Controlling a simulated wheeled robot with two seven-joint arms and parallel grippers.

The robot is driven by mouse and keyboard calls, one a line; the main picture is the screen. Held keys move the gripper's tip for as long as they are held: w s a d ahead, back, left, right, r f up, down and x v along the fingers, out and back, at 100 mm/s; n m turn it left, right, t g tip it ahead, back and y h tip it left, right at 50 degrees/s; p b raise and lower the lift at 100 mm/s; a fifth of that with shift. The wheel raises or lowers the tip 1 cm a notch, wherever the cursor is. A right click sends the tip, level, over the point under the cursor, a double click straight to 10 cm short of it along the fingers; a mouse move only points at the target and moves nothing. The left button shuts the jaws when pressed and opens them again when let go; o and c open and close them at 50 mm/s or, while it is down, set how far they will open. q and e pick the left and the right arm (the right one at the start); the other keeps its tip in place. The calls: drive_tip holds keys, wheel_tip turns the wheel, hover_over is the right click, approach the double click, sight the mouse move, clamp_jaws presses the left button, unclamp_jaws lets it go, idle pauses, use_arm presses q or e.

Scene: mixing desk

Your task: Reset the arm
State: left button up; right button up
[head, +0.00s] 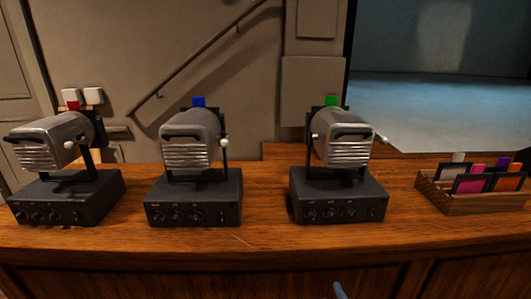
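Neither of my grippers can be made out in the head view. Three silver lamps on black control boxes stand in a row on the wooden desk (265,236).
A wooden box (470,203) with several coloured framed cards stands at the desk's right end. A small blue-grey tip (340,290) shows at the bottom edge; I cannot tell what it belongs to. The desk between the right lamp and the box is clear.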

drive_tip(key=s+f+m+g+p, duration=0.1)
drive_tip(key=s+f+m+g, duration=0.25)
drive_tip(key=s+f, duration=0.6)
drive_tip(key=s+f+m+g+p, duration=0.1)
drive_tip(key=s+f+m+g, duration=0.35)
drive_tip(key=f, duration=0.85)
use_arm(q)
wheel_tip(320, 180, up, 3)
drive_tip(key=shift+w+f+p, duration=0.15)
drive_tip(key=shift+p, duration=0.15)
use_arm(e)
drive_tip(key=s+d+f+m+g, duration=0.1)
drive_tip(key=s+f+g, duration=0.2)
drive_tip(key=s, duration=0.8)
drive_tip(key=s+d+f+m+g, duration=0.1)
drive_tip(key=s+f+g, duration=0.3)
drive_tip(key=s, duration=0.8)
drive_tip(key=shift+d+f+m+h, duration=0.3)
drive_tip(key=shift+m+h, duration=0.1)
drive_tip(key=shift+m, duration=0.3)
